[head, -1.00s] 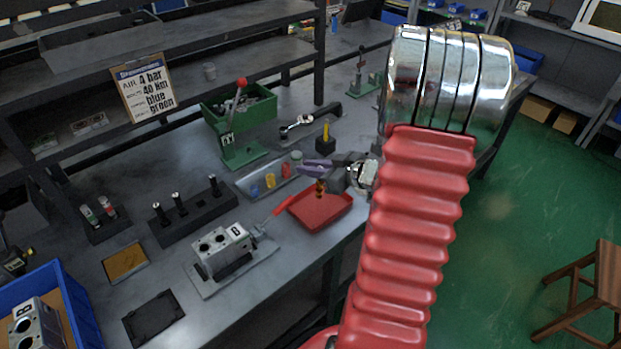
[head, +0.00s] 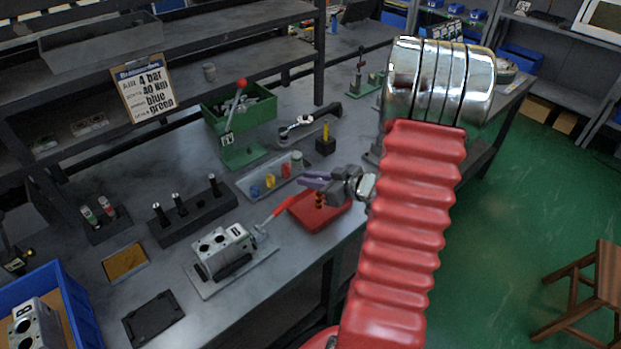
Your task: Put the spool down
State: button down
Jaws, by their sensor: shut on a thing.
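My gripper (head: 315,181) reaches in from the right, shut on the spool. The spool (head: 320,199) is a small orange-brown and dark ribbed piece, held upright below the purple fingers. It is over the red tray (head: 309,220) near the bench's front edge. I cannot tell whether its lower end touches the tray floor. My fingers cover its top.
Behind is a grey tray (head: 262,187) with coloured parts. A black post with a yellow top (head: 326,141) stands behind my gripper.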

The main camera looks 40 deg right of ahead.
jog(key=c, duration=1.7)
grip_release()
jog(key=shift+r, duration=0.1)
jog(key=v, duration=1.2)
